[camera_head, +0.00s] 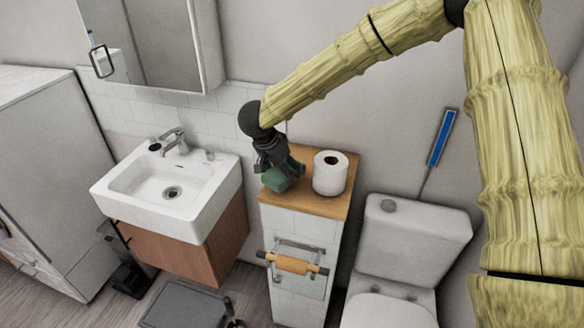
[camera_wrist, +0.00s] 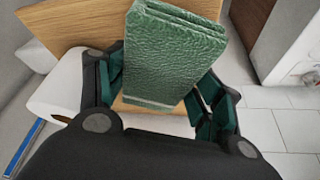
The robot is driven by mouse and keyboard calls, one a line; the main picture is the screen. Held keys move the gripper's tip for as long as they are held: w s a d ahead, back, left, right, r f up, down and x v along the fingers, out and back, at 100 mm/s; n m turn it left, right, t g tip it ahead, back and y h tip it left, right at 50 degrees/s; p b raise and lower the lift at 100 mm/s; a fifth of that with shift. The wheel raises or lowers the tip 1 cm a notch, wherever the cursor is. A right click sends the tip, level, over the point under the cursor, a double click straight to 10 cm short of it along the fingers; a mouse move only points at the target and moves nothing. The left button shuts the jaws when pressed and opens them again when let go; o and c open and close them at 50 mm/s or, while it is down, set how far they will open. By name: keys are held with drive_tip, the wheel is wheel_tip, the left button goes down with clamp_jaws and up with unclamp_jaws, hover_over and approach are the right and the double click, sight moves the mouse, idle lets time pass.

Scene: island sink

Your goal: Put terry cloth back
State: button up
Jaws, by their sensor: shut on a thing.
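The terry cloth (camera_wrist: 172,55) is a folded green, textured block. It sits between the fingers of my gripper (camera_wrist: 160,92), which is shut on it. In the head view the cloth (camera_head: 279,179) shows below my gripper (camera_head: 281,168), over the left part of the wooden top (camera_head: 318,201) of the narrow tiled cabinet. I cannot tell whether the cloth touches the wood or is held just above it.
A toilet paper roll (camera_head: 330,173) stands close to the right of the cloth. A white sink (camera_head: 170,190) with a faucet (camera_head: 174,142) is to the left. The toilet (camera_head: 412,240) is to the right. A rail with a wooden roller (camera_head: 297,265) juts from the cabinet front.

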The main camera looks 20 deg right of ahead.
drive_tip(key=w+d, duration=0.1)
drive_tip(key=w+d+p, duration=0.1)
drive_tip(key=d, duration=0.1)
drive_tip(key=shift+w+d+f, duration=0.1)
drive_tip(key=shift+w+d, duration=0.1)
drive_tip(key=shift+w, duration=0.05)
drive_tip(key=shift+s+d, duration=0.1)
drive_tip(key=shift+d, duration=0.15)
drive_tip(key=shift+w+f+p, duration=0.15)
drive_tip(key=shift+f+p, duration=0.2)
drive_tip(key=shift+f, duration=0.3)
drive_tip(key=shift+w+f+p, duration=0.15)
drive_tip(key=shift+f+p, duration=0.2)
drive_tip(key=shift+f, duration=0.3)
drive_tip(key=shift+s+f, duration=0.1)
drive_tip(key=shift+f, duration=0.4)
drive_tip(key=o, duration=0.6)
drive_tip(key=shift+a, duration=0.1)
drive_tip(key=b+v, duration=0.2)
drive_tip(key=v, duration=1)
drive_tip(key=shift+f, duration=0.1)
